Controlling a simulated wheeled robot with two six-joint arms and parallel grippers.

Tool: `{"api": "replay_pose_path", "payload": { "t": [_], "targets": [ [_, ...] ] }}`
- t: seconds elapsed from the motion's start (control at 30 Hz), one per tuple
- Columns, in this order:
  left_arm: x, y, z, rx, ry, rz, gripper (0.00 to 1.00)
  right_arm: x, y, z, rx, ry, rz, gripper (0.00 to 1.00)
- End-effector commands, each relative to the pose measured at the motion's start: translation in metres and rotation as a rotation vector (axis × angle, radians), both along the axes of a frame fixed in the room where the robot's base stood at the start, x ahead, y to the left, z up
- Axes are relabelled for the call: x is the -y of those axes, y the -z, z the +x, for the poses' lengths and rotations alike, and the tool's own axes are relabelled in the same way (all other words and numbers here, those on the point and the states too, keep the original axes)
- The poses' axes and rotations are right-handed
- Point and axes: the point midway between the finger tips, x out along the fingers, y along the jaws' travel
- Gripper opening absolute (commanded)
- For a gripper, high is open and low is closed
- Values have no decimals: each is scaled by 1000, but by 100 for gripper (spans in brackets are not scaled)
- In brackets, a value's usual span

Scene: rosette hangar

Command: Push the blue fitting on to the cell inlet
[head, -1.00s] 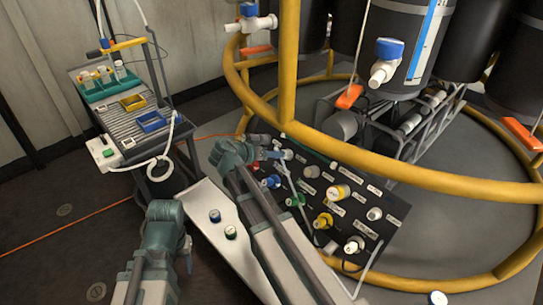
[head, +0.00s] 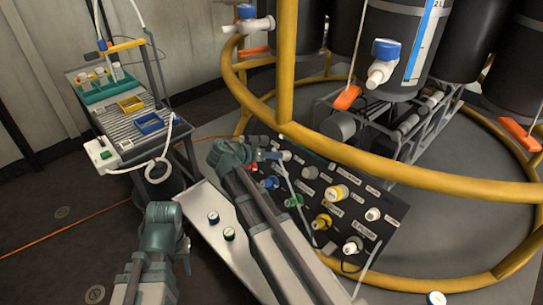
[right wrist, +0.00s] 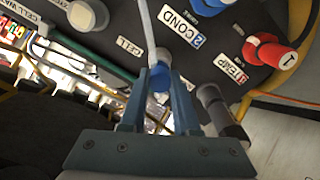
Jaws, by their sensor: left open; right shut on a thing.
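My right gripper (right wrist: 158,88) is shut on the blue fitting (right wrist: 158,80), whose pale tube runs up across the right wrist view. The fitting is at the dark panel, close to the CELL label (right wrist: 128,46). The inlet's mouth is hidden, and I cannot tell whether the fitting touches it. In the head view, the right gripper (head: 268,155) is at the panel's upper left corner; the fitting is too small to tell there. My left gripper (head: 186,249) is low at the left, open, away from the panel, its fingers barely visible.
A pale tray (head: 212,246) with two small capped jars lies between my arms. A cart (head: 137,117) stands at the left.

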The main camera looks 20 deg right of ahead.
Motion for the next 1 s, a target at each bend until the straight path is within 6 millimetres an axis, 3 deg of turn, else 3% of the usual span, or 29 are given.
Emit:
{"api": "replay_pose_path", "payload": {
  "t": [1.0],
  "targets": [
    [0,3,0,0,0,0,50,4,3,1,0,0,0,0]
  ]
}}
